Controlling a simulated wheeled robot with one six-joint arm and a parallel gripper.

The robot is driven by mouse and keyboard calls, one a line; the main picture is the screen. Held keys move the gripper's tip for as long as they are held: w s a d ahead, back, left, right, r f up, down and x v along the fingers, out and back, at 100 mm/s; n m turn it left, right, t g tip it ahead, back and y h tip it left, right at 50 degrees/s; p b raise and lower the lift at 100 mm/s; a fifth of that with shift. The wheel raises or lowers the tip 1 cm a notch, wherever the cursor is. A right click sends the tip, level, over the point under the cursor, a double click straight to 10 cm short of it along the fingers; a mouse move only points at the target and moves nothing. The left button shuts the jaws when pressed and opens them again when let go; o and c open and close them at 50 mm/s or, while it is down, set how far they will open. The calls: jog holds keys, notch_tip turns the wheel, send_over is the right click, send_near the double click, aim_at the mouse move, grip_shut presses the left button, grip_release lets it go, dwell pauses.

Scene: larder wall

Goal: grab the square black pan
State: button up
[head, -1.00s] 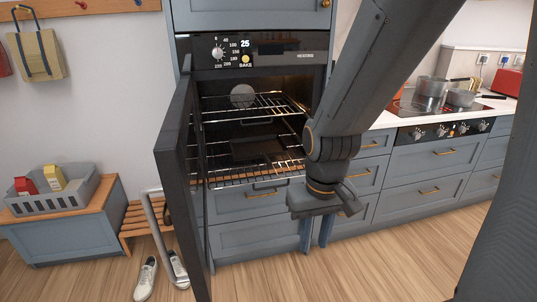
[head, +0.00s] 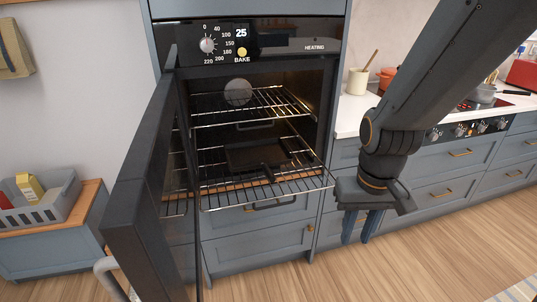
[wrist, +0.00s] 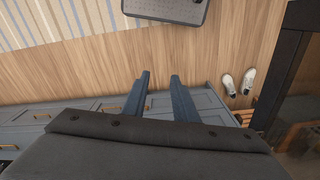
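The square black pan (head: 258,155) lies inside the open oven on the lower wire rack (head: 262,190), dark against the dark interior. Its handle seems to point toward the oven's front. My gripper (head: 358,236) hangs to the right of the oven opening, in front of the blue drawers, with its blue fingers pointing down. It is clear of the pan and the rack. In the wrist view the two fingers (wrist: 160,80) stand apart with nothing between them. The pan is not visible in the wrist view.
The oven door (head: 150,190) is swung open on the left. An upper wire rack (head: 250,106) sits above the pan. A counter (head: 352,118) with a utensil crock (head: 358,80) is at right. White shoes (wrist: 238,82) lie on the floor. A grey crate (head: 40,207) stands far left.

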jog(key=w+f+m+t, duration=0.3)
jog(key=w+t, duration=0.1)
jog(key=w, duration=0.8)
jog(key=m+t+y+p, duration=0.2)
jog(key=m+t+y, duration=0.5)
jog(key=t+y, duration=0.1)
send_near(267, 170)
jog(key=w, duration=0.1)
jog(key=w+f, duration=0.1)
jog(key=w, duration=0.1)
jog(key=shift+w+a+f, duration=0.25)
jog(key=shift+a+f, duration=0.15)
jog(key=shift+x, duration=1)
jog(key=shift+p+x, duration=1.1)
jog(key=shift+x, duration=1.85)
jog(key=shift+s+a, duration=0.1)
grip_shut()
